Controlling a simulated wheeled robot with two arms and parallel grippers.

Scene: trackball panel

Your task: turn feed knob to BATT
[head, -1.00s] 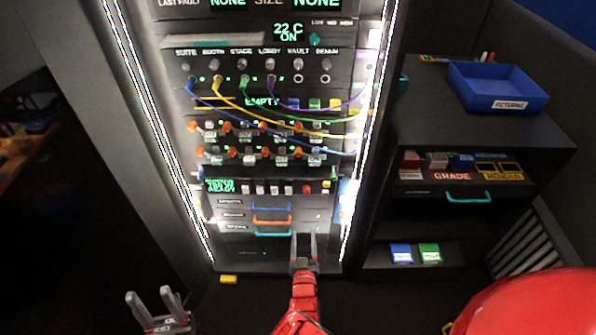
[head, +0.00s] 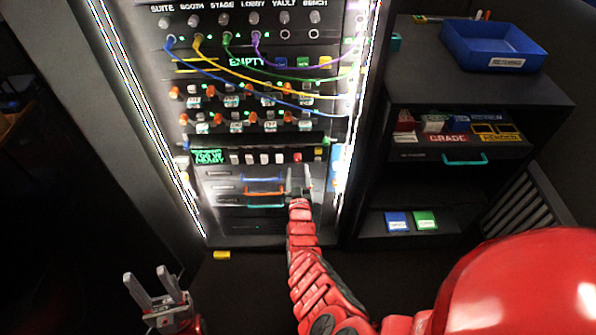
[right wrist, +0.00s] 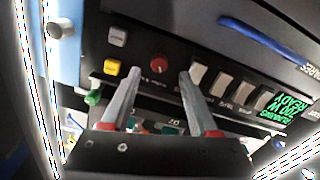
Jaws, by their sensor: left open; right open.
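A small red knob (right wrist: 160,64) with a light pointer mark sits on the dark control strip in the right wrist view, where the panel appears upside down. I cannot read its lettering, so I cannot tell which position it points at. It also shows small in the head view (head: 298,157), above the drawers. My right gripper (head: 299,176) is open just below it. In the right wrist view, the right gripper's fingers (right wrist: 160,78) reach toward either side of the knob, with no clear contact. My left gripper (head: 147,276) is open and empty at the lower left.
Beside the knob are a row of pale switches (right wrist: 222,84), a yellow button (right wrist: 111,67) and a green-lit display (right wrist: 289,104). Drawers with coloured handles (head: 264,193) lie below. Patch cables (head: 290,94) hang above. A shelf with a blue tray (head: 493,47) stands right.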

